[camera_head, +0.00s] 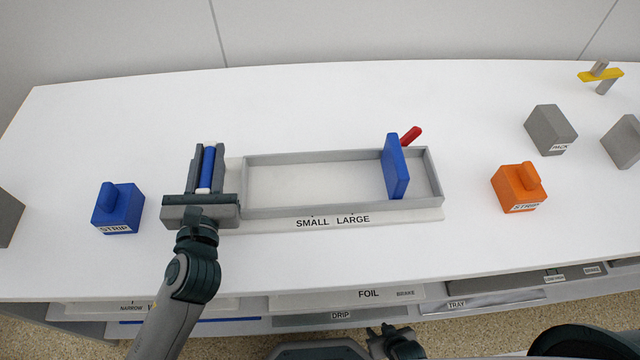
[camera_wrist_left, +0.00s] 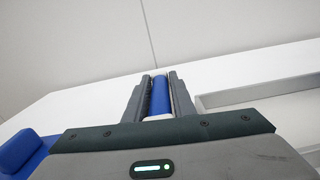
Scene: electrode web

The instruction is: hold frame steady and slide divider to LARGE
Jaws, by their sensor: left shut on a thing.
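The grey rectangular frame (camera_head: 340,205) lies on a white base on the table, with SMALL and LARGE printed along its front edge. The blue divider (camera_head: 396,168) stands upright across the frame near its right end, to the right of the LARGE label (camera_head: 352,218). A red lever (camera_head: 411,136) sticks up behind the divider. My left gripper (camera_head: 207,160) is shut on a blue bar (camera_head: 208,167) at the frame's left end; the bar also shows between the fingers in the left wrist view (camera_wrist_left: 160,95).
A blue STRIP block (camera_head: 118,208) stands left of my left gripper. An orange STRIP block (camera_head: 518,188), a grey PACK block (camera_head: 551,130) and a yellow-topped piece (camera_head: 600,75) stand to the right. Labelled trays lie below the table's front edge. The table behind the frame is clear.

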